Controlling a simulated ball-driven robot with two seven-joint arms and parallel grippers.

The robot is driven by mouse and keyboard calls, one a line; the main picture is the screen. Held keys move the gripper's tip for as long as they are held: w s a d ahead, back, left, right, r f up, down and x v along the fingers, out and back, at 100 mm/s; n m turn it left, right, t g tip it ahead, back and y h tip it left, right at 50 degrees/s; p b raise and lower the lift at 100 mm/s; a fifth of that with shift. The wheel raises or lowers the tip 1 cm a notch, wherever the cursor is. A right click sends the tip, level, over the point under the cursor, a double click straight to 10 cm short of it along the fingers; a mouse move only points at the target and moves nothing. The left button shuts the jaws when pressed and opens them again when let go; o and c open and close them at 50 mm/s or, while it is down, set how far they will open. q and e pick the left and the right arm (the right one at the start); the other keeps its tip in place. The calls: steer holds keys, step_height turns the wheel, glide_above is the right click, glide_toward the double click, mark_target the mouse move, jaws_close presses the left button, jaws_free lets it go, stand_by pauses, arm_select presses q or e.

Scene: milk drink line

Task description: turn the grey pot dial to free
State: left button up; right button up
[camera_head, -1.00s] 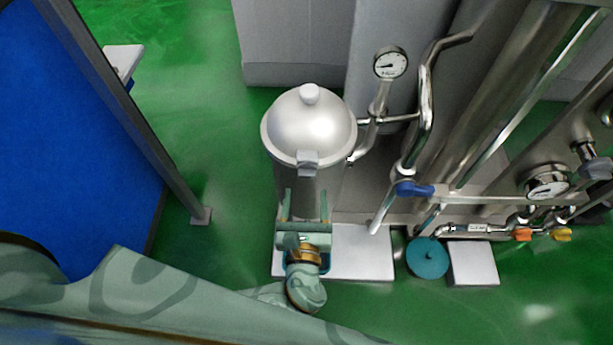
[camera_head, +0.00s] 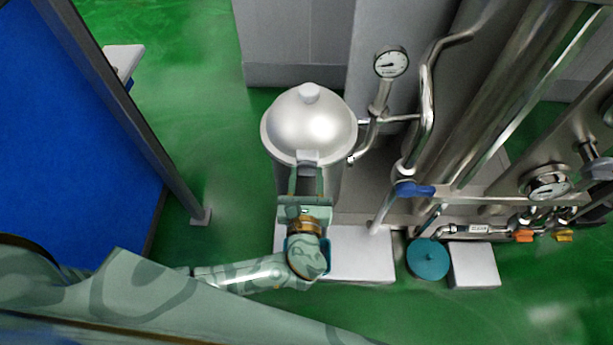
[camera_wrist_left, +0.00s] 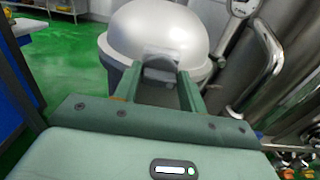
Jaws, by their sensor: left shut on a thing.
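The grey pot dial (camera_head: 308,156) is a small grey block on the near side of the domed silver pot (camera_head: 310,122), just under its lid. My left gripper (camera_head: 307,172) is upright in front of the pot, with its two green fingers closed on the dial. In the left wrist view the dial (camera_wrist_left: 160,68) sits between the fingertips (camera_wrist_left: 160,80), which hide its sides and lower part. The pot lid (camera_wrist_left: 160,35) fills the top of that view. My right gripper is in neither view.
A pressure gauge (camera_head: 391,62) and steel pipes stand close to the right of the pot. A blue-handled valve (camera_head: 414,189) and a teal disc (camera_head: 428,259) are farther right. A blue panel (camera_head: 75,130) stands at left, with open green floor between.

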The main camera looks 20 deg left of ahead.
arm_select(q)
steer(key=shift+n, duration=0.4)
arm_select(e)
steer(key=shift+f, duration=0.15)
arm_select(q)
steer(key=n+b, duration=0.1)
steer(key=n, duration=0.2)
steer(key=shift+a+f+n, duration=0.1)
steer(key=shift+f+n, duration=0.05)
steer(key=shift+n, duration=0.25)
steer(key=n+b, duration=0.2)
steer(key=n, duration=0.1)
steer(key=shift+s+f+n, duration=0.1)
steer(key=shift+n, duration=0.2)
steer(key=n+b, duration=0.6)
steer(key=n, duration=0.3)
steer(key=shift+a+n+b, duration=0.15)
steer(key=shift+n+b, duration=0.2)
steer(key=shift+n, duration=0.05)
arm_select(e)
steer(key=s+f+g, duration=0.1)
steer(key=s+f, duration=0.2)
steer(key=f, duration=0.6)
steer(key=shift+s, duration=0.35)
arm_select(q)
steer(key=o, duration=0.9)
